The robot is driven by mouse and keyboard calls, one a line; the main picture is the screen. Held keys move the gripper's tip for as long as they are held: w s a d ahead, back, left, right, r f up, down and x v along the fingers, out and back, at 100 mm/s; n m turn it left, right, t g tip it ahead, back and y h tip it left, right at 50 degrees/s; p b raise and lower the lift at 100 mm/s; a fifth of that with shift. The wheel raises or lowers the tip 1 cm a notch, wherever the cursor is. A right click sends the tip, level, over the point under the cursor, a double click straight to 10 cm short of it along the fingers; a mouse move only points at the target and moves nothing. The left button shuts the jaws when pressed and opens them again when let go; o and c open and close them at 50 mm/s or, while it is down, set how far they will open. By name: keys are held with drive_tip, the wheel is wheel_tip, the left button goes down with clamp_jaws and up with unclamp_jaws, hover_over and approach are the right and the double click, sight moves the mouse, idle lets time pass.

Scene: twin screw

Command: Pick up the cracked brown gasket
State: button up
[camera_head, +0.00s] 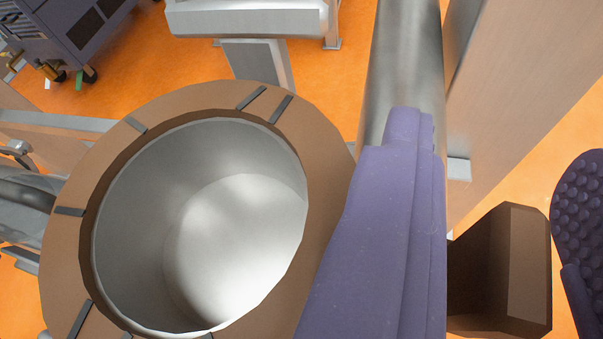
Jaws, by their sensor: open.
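The cracked brown gasket (68,245) is a flat, wide brown ring at the left in the head camera view. Several short dark slits cross its face. It lies around the mouth of a hollow silver metal cylinder (200,215), whose pale inside shows. My gripper (500,145) is open, with its two purple fingers well apart, right of the ring. The left finger covers part of the ring's right edge; whether they touch I cannot tell. The right finger's bumpy pad shows at the right edge. The ring's lower part runs out of the picture.
A dark brown block (500,270) shows between the fingers; what it belongs to is unclear. A metal pipe (400,60) and a grey beam (530,90) rise behind. Metal framing stands beyond the ring. A purple wheeled cabinet (75,35) stands far left on orange floor (140,75).

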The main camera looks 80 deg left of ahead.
clamp_jaws()
drive_tip(key=shift+r, duration=0.1)
